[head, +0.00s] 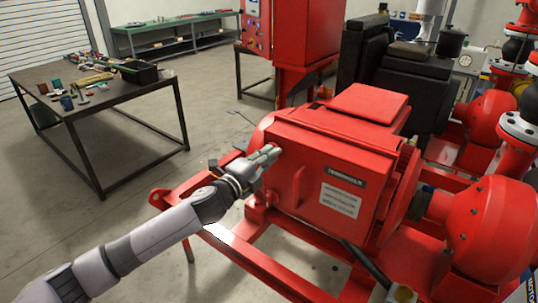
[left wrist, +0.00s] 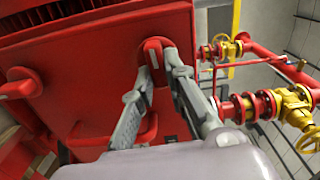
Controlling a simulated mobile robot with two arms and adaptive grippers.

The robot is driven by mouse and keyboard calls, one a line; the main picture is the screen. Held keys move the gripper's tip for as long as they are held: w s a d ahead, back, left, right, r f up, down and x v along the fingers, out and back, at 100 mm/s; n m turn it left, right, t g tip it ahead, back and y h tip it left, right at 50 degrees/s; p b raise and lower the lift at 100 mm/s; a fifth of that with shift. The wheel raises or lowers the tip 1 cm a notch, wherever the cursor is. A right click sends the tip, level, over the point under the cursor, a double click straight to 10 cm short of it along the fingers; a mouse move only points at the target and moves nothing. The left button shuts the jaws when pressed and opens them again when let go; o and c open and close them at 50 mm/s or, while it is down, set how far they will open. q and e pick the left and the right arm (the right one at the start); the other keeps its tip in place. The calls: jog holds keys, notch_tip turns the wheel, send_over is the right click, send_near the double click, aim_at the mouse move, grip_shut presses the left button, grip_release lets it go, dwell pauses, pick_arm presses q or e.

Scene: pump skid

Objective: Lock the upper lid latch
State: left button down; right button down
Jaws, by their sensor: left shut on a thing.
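The red terminal box (head: 325,150) has a flat red lid (head: 315,203) on its front, which looks closed. The upper lid latch is a small red knob (left wrist: 154,50) near the lid's edge, seen in the left wrist view. My left gripper (head: 274,152) is at the lid's upper left corner. In the left wrist view its fingers (left wrist: 159,70) are shut on the latch from both sides. In the head view the fingers hide most of the latch. My right gripper is in neither view.
A red bar handle (head: 297,186) stands out from the lid near my left gripper. A workbench (head: 60,75) with tools is at the left, with clear floor between. Red piping with yellow valves (left wrist: 297,105) is on the right in the wrist view.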

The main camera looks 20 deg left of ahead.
pick_arm(q)
jog(key=shift+f+m, duration=0.1)
jog(key=shift+m, duration=0.4)
jog(key=c, duration=1.6)
grip_release()
jog(key=v, duration=1.2)
